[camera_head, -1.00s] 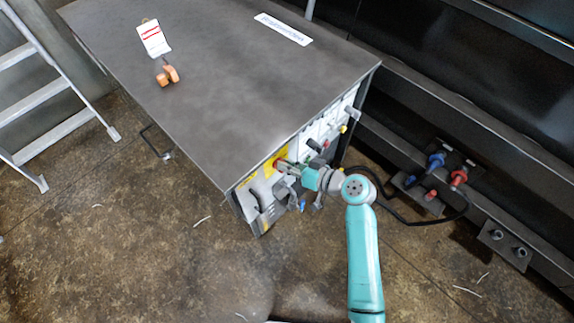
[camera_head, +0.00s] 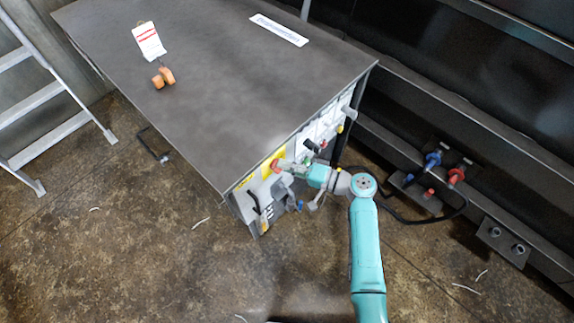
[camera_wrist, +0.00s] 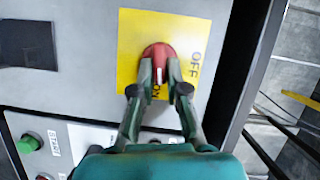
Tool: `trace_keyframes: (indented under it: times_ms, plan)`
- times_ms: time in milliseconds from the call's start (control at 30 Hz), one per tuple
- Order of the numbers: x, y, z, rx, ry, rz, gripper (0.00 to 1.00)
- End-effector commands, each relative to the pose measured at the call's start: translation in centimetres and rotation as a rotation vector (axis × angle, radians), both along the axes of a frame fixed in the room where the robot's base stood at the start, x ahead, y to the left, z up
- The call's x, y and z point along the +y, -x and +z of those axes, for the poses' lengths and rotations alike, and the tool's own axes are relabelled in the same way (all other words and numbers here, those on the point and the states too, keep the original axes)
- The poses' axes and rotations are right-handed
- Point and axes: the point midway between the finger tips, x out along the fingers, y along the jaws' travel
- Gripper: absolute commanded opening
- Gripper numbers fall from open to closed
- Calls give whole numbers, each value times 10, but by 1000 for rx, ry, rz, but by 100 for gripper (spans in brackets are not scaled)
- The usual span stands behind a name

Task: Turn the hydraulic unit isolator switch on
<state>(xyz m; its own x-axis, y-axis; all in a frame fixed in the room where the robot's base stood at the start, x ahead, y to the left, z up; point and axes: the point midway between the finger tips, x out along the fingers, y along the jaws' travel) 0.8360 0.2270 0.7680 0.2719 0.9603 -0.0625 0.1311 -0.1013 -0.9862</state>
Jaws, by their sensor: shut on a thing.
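The isolator switch is a red rotary knob (camera_wrist: 158,52) on a yellow plate (camera_wrist: 130,45) on a grey panel. The plate reads OFF at the knob's right and ON just below it, partly hidden by my fingers. A pale mark on the knob's lower part, between the fingers, faces the ON word. My gripper (camera_wrist: 160,76) is shut on the knob, one finger on each side. In the head view my gripper (camera_head: 283,166) is at the yellow plate on the front of the hydraulic unit (camera_head: 215,75).
A green button (camera_wrist: 28,143) is on a lower panel. A stepladder (camera_head: 50,110) stands at the left. Hoses with blue and red couplings (camera_head: 456,175) are at the right.

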Motion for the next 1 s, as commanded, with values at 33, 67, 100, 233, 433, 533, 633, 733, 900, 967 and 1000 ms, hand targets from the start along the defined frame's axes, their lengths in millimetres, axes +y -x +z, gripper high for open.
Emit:
trace_keyframes:
  times_ms: [33,67,100,233,433,533,633,733,900,967,1000]
  plan:
    - [4,-1,0,23,-16,5,0]
    - [4,-1,0,35,-28,4,0]
    - [4,-1,0,51,-41,4,0]
    - [4,-1,-1,95,-74,4,0]
    - [4,-1,-1,131,-103,4,0]
    - [4,-1,-1,139,-110,3,0]
    - [4,-1,-1,141,-112,3,0]
    - [4,-1,0,142,-113,3,0]
    - [4,-1,0,141,-112,3,0]
    - [4,-1,0,141,-112,3,23]
    - [4,-1,0,141,-112,4,33]
